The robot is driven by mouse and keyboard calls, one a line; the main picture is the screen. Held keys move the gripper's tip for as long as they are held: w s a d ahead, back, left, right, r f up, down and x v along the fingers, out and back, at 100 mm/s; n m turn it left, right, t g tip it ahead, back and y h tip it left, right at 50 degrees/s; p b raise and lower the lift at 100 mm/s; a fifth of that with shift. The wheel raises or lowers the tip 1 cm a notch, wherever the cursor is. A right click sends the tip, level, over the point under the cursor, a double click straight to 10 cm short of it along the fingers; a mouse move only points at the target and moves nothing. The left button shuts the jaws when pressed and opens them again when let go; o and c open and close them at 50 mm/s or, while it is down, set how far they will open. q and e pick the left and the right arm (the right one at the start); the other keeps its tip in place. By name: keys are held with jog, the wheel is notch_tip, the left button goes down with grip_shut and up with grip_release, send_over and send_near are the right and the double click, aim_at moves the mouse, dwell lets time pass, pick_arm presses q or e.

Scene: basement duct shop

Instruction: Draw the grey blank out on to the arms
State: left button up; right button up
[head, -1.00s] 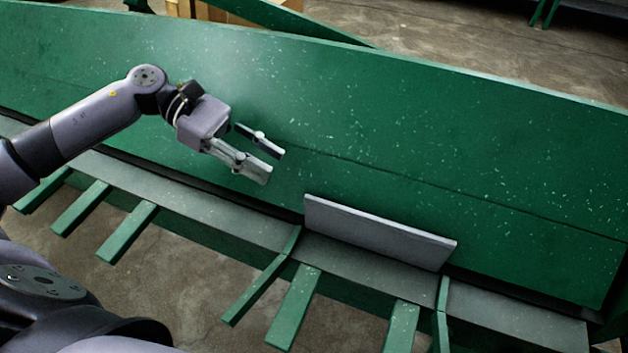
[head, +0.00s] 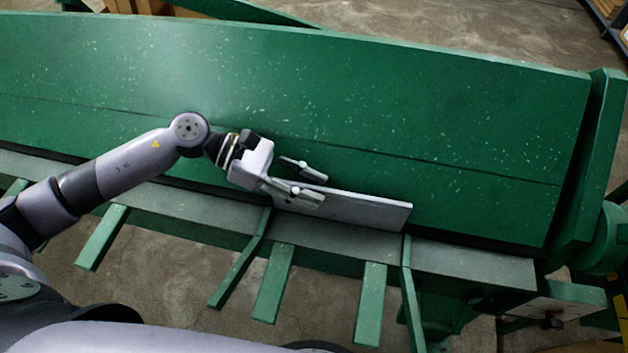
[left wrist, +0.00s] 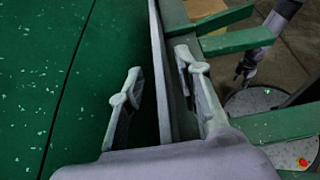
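The grey blank (head: 350,211) is a thin flat plate standing on its long edge, against the green machine's tall face. My left gripper (head: 308,184) is at the blank's left end, with its fingers apart. In the left wrist view the blank (left wrist: 159,75) runs between the two open fingers (left wrist: 160,92), with a gap visible on the left side. Contact on the right side is unclear. The green arms (head: 369,305) jut toward me from the machine's front, below the grey ledge. A dark gripper tip (left wrist: 243,72), apparently my right, shows small in the left wrist view; its fingers are unclear.
The grey ledge (head: 470,264) runs along the machine's front. The tall green face (head: 400,120) rises behind the blank. Two thinner green bars (head: 408,290) stand up past the ledge edge. A green end frame (head: 590,160) closes the right side. Concrete floor shows between the arms.

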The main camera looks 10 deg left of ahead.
pick_arm(q)
jog(key=shift+d+f, duration=0.2)
jog(key=shift+d, duration=0.3)
jog(key=shift+c, duration=0.4)
grip_shut()
